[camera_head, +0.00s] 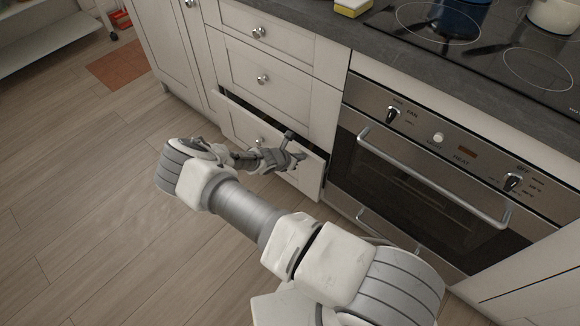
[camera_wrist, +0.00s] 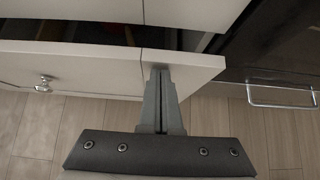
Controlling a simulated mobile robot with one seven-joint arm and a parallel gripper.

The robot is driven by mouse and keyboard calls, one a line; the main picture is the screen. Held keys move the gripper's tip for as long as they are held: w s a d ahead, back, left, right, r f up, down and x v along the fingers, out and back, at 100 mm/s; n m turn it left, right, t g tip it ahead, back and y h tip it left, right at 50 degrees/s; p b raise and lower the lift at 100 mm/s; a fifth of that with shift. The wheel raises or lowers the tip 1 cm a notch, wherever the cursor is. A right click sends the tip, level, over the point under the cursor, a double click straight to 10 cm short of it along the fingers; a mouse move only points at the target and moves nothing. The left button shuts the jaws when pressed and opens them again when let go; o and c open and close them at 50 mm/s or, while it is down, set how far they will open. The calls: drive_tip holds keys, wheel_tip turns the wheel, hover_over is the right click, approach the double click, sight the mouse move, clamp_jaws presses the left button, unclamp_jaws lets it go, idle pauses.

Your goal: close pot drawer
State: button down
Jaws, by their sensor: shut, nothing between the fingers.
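The pot drawer (camera_head: 312,178) is the lowest drawer, left of the oven, and stands partly open with a dark gap behind its white front. Its front also shows in the wrist view (camera_wrist: 95,72), with a round knob (camera_wrist: 43,84) at the left. My gripper (camera_head: 301,156) is at the right part of the drawer front. In the wrist view my gripper (camera_wrist: 160,70) has its fingers together and empty, their tips overlapping the front close to its upper edge. I cannot tell whether they touch it. The drawer's contents are mostly hidden in shadow.
Two shut drawers (camera_head: 262,78) are above the pot drawer. The oven (camera_head: 400,180) with its long bar handle (camera_head: 430,180) stands close on the right. A cabinet door (camera_head: 165,45) is at the left. The wooden floor (camera_head: 80,180) is open on the left, with an orange mat (camera_head: 118,66) farther back.

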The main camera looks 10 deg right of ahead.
drive_tip(key=w+d, duration=0.2)
drive_tip(key=d, duration=0.1)
drive_tip(key=shift+w+d, duration=0.3)
drive_tip(key=shift+w, duration=0.1)
drive_tip(key=shift+w+d+r, duration=0.1)
drive_tip(key=shift+w+d, duration=0.1)
drive_tip(key=shift+d, duration=0.3)
drive_tip(key=shift+s+a, duration=0.25)
drive_tip(key=shift+a, duration=0.15)
drive_tip(key=a+f+p+v, duration=0.1)
drive_tip(key=f+p+v, duration=0.1)
drive_tip(key=v, duration=1)
drive_tip(key=shift+s+a+r+p, duration=0.2)
drive_tip(key=shift+s+a+p, duration=0.35)
drive_tip(key=shift+a+p, duration=0.1)
